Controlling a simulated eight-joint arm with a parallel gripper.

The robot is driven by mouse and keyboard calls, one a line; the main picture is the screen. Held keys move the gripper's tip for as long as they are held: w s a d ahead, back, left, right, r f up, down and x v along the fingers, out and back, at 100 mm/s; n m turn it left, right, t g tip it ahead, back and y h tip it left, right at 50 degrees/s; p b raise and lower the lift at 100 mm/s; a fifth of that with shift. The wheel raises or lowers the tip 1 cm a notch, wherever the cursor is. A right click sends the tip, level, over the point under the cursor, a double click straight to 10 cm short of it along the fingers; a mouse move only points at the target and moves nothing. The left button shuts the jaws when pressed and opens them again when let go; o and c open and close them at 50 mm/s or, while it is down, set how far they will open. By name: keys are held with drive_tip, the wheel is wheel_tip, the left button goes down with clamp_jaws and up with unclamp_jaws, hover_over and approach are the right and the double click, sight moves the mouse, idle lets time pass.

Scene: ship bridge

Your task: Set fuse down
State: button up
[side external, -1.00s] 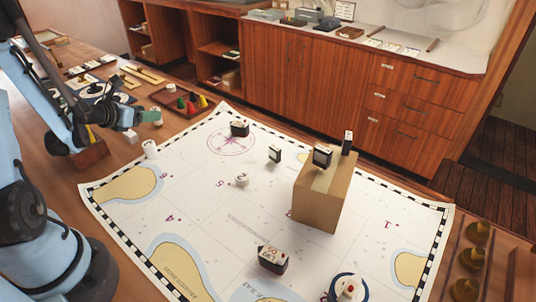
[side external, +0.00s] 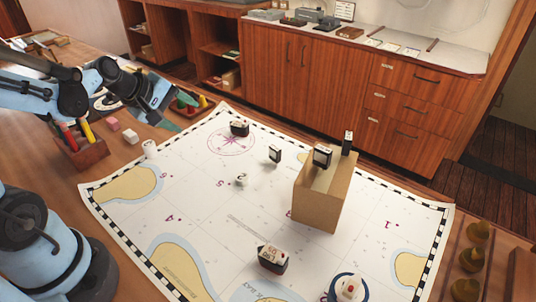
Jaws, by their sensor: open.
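My gripper (side external: 166,117) hangs over the table at the chart's upper left, near the tray of coloured pieces. It is open, and I see nothing held between its fingers, though they are small and partly hidden. I cannot tell which thing is the fuse. Small dark blocks with pale faces stand on the chart (side external: 200,220): one by the compass rose (side external: 239,128), one near the middle (side external: 275,154) and a larger one (side external: 272,260) at the front. Two more, a left one (side external: 322,156) and a right one (side external: 348,142), are at the top of the cardboard box (side external: 318,205).
A white cylinder (side external: 149,149) stands at the chart's left edge. A holder with coloured sticks (side external: 82,150), a pink block (side external: 113,123) and a white block (side external: 130,136) are left of it. The chart's left middle is clear.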

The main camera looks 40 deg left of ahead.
drive_tip(key=s+d+r+m, duration=0.1)
drive_tip(key=s+d+m, duration=0.2)
drive_tip(key=d+m, duration=0.2)
drive_tip(key=s+d+r+m+g, duration=0.1)
drive_tip(key=s+d+m, duration=0.2)
drive_tip(key=m, duration=0.8)
drive_tip(key=shift+s+d+r, duration=0.15)
drive_tip(key=shift+s+d, duration=0.25)
drive_tip(key=shift+d, duration=0.45)
